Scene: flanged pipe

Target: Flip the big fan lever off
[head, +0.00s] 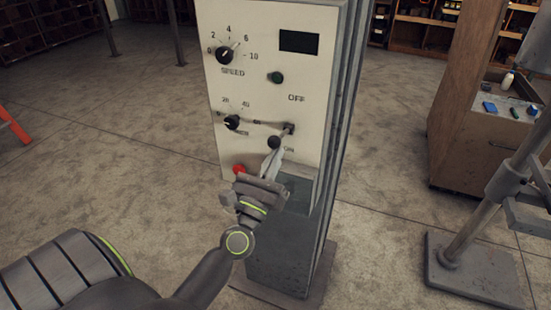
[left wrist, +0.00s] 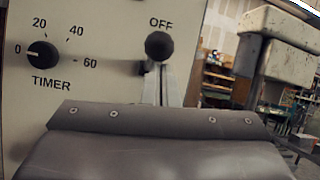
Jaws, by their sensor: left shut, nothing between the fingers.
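The fan lever is on the pale control panel (head: 262,60), between the OFF and ON labels. Its dark ball knob (head: 274,142) hangs lower than its pivot (head: 290,128), near the ON label. My left gripper (head: 271,158) is shut and empty, with its pale fingertips just below the knob. In the left wrist view the black knob (left wrist: 159,45) shows below the OFF label, right above my fingertips (left wrist: 158,72). I cannot tell whether they touch. The lever's shaft is mostly hidden there behind the knob and fingers.
The panel also has a speed dial (head: 225,55), a timer dial (head: 232,122), a green button (head: 275,78), a red button (head: 239,169) and a dark display (head: 298,42). A grey post (head: 343,90) carries it. A wooden cabinet (head: 452,130) stands to the right.

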